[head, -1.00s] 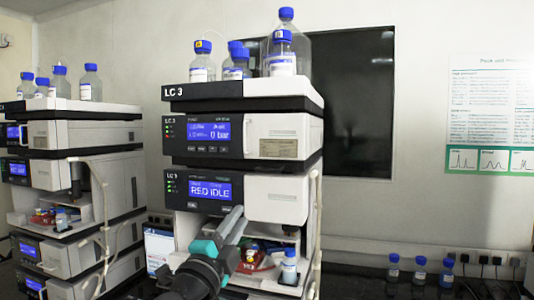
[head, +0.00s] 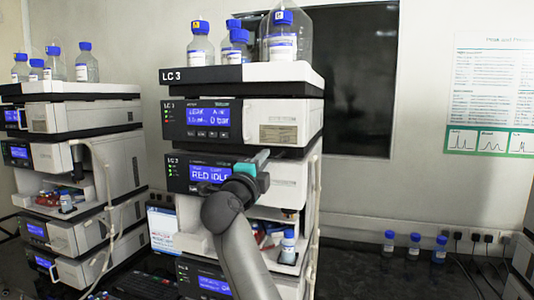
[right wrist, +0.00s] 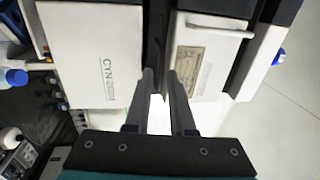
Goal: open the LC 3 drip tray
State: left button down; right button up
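The LC 3 stack (head: 242,90) stands mid-picture in the head view. Its upper module (head: 289,120) has a lit blue display, and the module below (head: 205,173) reads "RED IDLE". I cannot pick out the drip tray with certainty. My right gripper (head: 262,158) is in front of the seam between these modules. In the right wrist view, its two fingers (right wrist: 162,78) are apart with nothing held between them. They point at the dark seam (right wrist: 157,38) between the "CYN" front panel (right wrist: 92,55) and the panel with a label plate (right wrist: 190,60). Contact cannot be told. My left gripper is out of view.
Bottles (head: 283,38) with blue caps stand on top of the stack. An open bay (head: 288,247) below holds a vial or bottle. A second stack (head: 83,115) stands left. Several small bottles (head: 414,244) and cables are on the dark bench at right.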

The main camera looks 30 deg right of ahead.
aim_at(278, 149)
jog(key=shift+x, duration=1.35)
grip_shut()
jog(key=shift+f, duration=0.1)
dwell(0.4)
